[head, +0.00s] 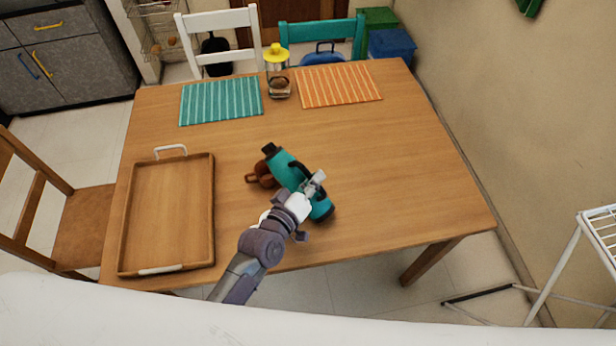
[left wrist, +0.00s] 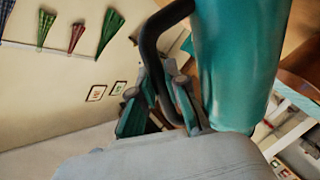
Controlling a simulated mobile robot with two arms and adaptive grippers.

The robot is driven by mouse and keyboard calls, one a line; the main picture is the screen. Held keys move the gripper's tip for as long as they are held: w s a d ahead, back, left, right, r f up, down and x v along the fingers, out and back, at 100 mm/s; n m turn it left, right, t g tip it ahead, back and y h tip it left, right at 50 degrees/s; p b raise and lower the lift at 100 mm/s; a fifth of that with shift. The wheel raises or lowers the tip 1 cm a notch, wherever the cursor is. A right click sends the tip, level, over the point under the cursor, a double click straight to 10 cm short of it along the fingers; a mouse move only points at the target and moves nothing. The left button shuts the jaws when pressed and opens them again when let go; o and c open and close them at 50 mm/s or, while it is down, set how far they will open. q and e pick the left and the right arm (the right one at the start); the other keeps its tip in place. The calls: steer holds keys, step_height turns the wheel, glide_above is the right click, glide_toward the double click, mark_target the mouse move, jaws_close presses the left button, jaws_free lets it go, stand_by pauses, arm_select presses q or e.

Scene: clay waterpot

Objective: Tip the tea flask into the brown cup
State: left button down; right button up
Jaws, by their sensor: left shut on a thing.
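The tea flask (head: 285,163) is teal with a black top and a black handle. In the head view it is tilted, its top toward the upper left, over the brown cup (head: 260,175). The cup is partly hidden behind the flask. My left gripper (head: 314,186) is shut on the flask at its handle side. In the left wrist view the flask body (left wrist: 236,65) and its black handle (left wrist: 150,45) are close to the camera. I cannot tell whether anything flows out. My right gripper is not in view.
A wooden tray (head: 166,215) with white handles lies on the table's left side. A teal striped mat (head: 220,101), an orange striped mat (head: 338,86) and a glass jar with a yellow lid (head: 277,72) are at the back. The table's right part (head: 420,170) is clear.

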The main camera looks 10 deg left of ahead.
arm_select(q)
steer(key=shift+w+a+r, duration=0.1)
stand_by(1.0)
steer(key=shift+w+a+n+p, duration=0.15)
steer(key=shift+n+p, duration=0.25)
steer(key=shift+n, duration=0.2)
stand_by(1.3)
steer(key=shift+a+f+n, duration=0.2)
steer(key=shift+f+n, duration=0.15)
steer(key=shift+n, duration=0.05)
stand_by(1.7)
stand_by(0.3)
